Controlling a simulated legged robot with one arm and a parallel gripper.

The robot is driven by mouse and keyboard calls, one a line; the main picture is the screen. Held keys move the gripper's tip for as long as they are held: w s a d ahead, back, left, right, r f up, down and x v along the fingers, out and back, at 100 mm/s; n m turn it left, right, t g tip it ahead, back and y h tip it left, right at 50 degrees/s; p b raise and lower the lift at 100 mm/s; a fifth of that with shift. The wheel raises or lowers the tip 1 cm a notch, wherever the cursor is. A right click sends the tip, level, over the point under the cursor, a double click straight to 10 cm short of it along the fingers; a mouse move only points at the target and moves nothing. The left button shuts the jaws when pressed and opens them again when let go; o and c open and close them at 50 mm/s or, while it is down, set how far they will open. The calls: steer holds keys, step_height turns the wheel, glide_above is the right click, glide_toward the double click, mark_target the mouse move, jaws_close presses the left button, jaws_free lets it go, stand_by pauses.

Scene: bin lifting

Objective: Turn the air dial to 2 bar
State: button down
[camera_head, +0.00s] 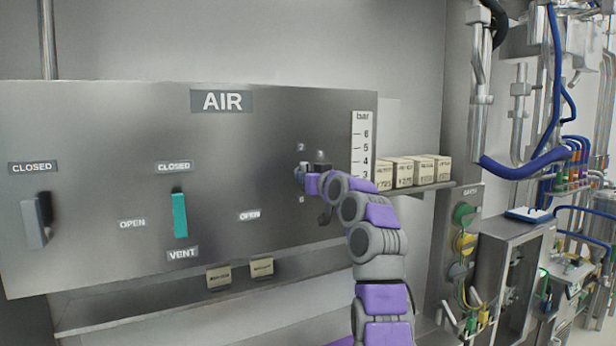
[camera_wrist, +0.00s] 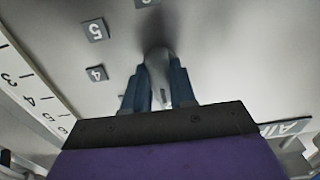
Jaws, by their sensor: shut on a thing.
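The steel AIR panel (camera_head: 100,120) fills the left and middle of the head view. My gripper (camera_head: 307,179) is at the panel's right part, beside the bar scale (camera_head: 364,135). In the wrist view, my gripper (camera_wrist: 158,84) has its two blue-grey fingers on either side of the grey air dial (camera_wrist: 157,66), shut on it. In the head view the dial is mostly hidden by my gripper. Number plates 5 (camera_wrist: 95,30) and 4 (camera_wrist: 96,73) show beside the dial, upside down. The scale's lower part is hidden by my arm, and I cannot tell the dial's setting.
A grey handle (camera_head: 37,220) and a teal handle (camera_head: 180,215) are on the panel to the left. Small labelled boxes (camera_head: 403,172) stand on a shelf at the right. Pipes and blue hoses (camera_head: 525,165) are further right.

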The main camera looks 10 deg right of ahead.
steer(key=shift+f, duration=0.15)
steer(key=c, duration=0.9)
jaws_free()
steer(key=shift+w+d, duration=0.1)
steer(key=shift+w, duration=0.1)
steer(key=shift+s, duration=0.15)
steer(key=b+v, duration=1)
steer(key=v, duration=0.7)
steer(key=shift+b, duration=0.3)
